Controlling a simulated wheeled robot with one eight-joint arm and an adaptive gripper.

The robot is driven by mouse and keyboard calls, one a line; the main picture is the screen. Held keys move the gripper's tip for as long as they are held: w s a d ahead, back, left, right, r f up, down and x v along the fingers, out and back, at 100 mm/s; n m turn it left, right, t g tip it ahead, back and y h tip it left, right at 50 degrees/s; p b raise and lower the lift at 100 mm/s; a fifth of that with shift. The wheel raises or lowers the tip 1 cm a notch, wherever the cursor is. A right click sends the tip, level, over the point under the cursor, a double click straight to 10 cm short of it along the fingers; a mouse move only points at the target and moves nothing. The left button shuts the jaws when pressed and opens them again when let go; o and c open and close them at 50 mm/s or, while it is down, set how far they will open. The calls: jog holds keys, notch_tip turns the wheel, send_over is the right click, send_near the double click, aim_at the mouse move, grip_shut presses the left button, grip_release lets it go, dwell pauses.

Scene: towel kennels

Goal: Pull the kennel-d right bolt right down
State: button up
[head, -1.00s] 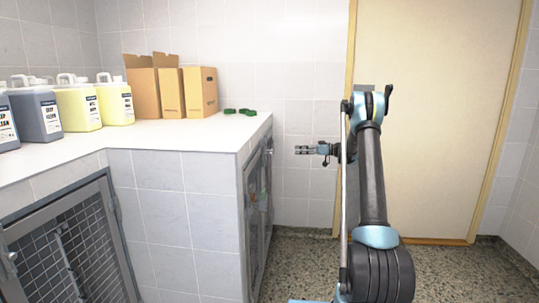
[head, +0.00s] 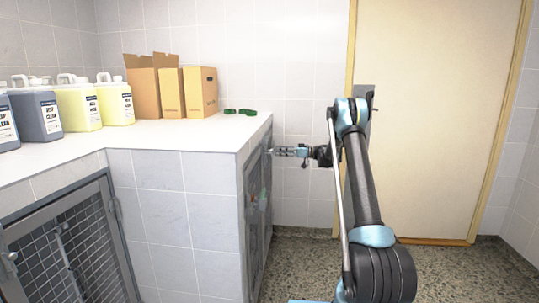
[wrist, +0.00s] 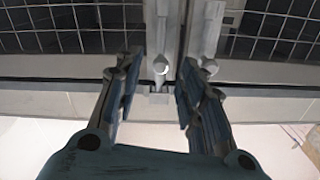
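My gripper (head: 274,151) reaches left to the upper edge of the mesh-fronted kennel face (head: 256,205) on the side of the tiled block. In the wrist view my gripper (wrist: 158,82) is open, its two dark fingers apart. A metal bolt with a pale round knob (wrist: 161,69) lies between the fingertips, with no clear contact on either side. A second bolt knob (wrist: 209,67) is just right of the right finger. Mesh panels show on both sides of the upright frame bars. No label tells which kennel this is.
The white countertop (head: 190,132) holds cardboard boxes (head: 201,92), several jugs (head: 115,103) and small green items (head: 240,111). Another mesh kennel door (head: 75,250) is at the lower left. A closed beige door (head: 440,120) stands behind my arm. The speckled floor (head: 295,262) is clear.

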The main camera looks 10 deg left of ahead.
jog(key=shift+w+a, duration=0.1)
jog(key=shift+a, duration=2.95)
grip_shut()
